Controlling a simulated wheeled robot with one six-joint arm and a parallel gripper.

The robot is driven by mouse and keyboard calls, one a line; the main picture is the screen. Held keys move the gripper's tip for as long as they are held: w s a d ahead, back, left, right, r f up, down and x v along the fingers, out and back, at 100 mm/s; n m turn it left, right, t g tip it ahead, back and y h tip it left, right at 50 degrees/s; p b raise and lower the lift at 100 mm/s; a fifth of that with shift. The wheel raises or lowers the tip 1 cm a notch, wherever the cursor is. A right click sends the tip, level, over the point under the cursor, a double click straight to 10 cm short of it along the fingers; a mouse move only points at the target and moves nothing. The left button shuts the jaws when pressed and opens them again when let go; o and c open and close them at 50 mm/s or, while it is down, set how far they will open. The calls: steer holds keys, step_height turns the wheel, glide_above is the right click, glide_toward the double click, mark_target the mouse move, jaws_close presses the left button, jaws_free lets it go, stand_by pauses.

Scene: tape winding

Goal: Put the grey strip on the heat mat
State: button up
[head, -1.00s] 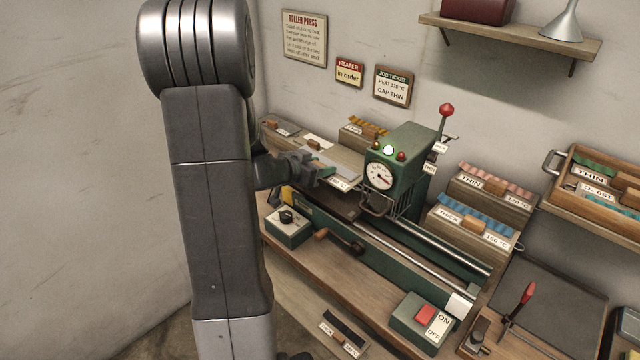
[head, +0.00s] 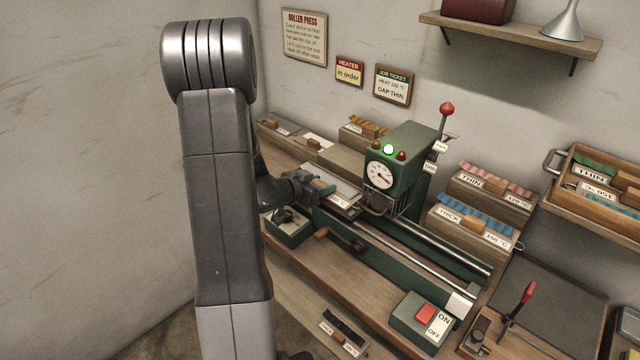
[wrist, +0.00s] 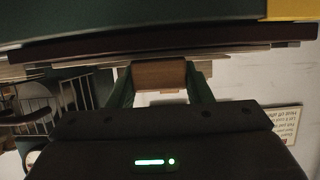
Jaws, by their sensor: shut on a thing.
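My gripper (head: 318,188) is shut on a wooden grip block (wrist: 158,73), seen between its fingers in the wrist view. The block carries a flat greyish strip (head: 342,190) with a white label, which I take to be the grey strip. In the head view it is level over the left end of the green roller press (head: 402,150). In the wrist view a dark brown slab (wrist: 200,38), perhaps the heat mat, lies close by the strip's thin edge. I cannot tell whether they touch. My gripper and the strip hide most of this slab in the head view.
A control box with a black knob (head: 287,225) stands just below my gripper. The gauge housing with its red-knobbed lever (head: 446,110) rises to the right. Racks of strips (head: 490,190) stand behind. A dark flat mat (head: 560,285) lies empty at the right.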

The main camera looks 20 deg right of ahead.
steer(key=o, duration=1.1)
steer(key=shift+f+b, duration=0.1)
steer(key=shift+b, duration=0.2)
